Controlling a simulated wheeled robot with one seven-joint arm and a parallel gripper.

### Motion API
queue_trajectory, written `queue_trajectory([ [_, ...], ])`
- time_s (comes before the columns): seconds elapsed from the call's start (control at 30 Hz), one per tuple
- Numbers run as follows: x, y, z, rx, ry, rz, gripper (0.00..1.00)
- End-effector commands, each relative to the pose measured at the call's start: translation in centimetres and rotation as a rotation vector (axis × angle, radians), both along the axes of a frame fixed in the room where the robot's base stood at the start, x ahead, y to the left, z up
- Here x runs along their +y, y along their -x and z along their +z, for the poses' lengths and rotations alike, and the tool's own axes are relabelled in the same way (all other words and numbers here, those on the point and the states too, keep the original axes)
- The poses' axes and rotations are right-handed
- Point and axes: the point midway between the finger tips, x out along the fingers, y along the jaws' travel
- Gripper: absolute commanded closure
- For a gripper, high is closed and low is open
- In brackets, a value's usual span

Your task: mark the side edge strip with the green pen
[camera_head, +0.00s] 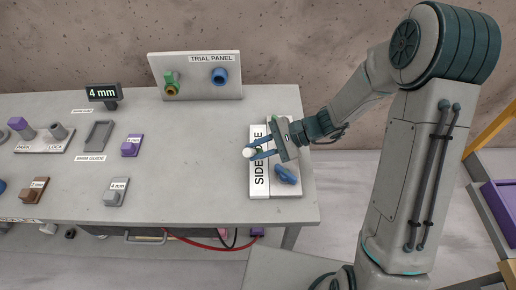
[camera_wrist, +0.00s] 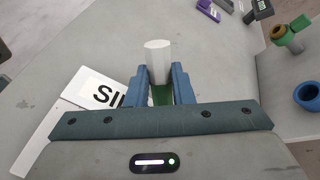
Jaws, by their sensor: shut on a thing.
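My gripper (camera_head: 262,150) is shut on the green pen, over the side edge strip at the table's right end. The pen's white end (camera_head: 249,152) sticks out to the left of the fingers. In the wrist view, the pen's white end (camera_wrist: 157,55) and green part (camera_wrist: 161,96) show between the blue fingers (camera_wrist: 160,85). The side edge strip (camera_head: 259,182) is a white strip with black lettering, partly hidden by my gripper. In the wrist view its lettered part (camera_wrist: 98,93) lies left of the fingers. I cannot tell whether the pen touches it.
A blue object (camera_head: 286,175) sits on the slab right of the strip. The trial panel (camera_head: 200,89) stands at the back. A purple block (camera_head: 131,146), a grey block (camera_head: 116,193) and a grey tray (camera_head: 98,136) are on the left. The table's middle is clear.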

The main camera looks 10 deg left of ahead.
Motion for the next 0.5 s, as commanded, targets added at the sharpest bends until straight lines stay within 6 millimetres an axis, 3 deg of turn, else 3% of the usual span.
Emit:
queue_trajectory([
  [0.5,0.14,0.53,0.06,0.002,0.000,0.001,0.97],
])
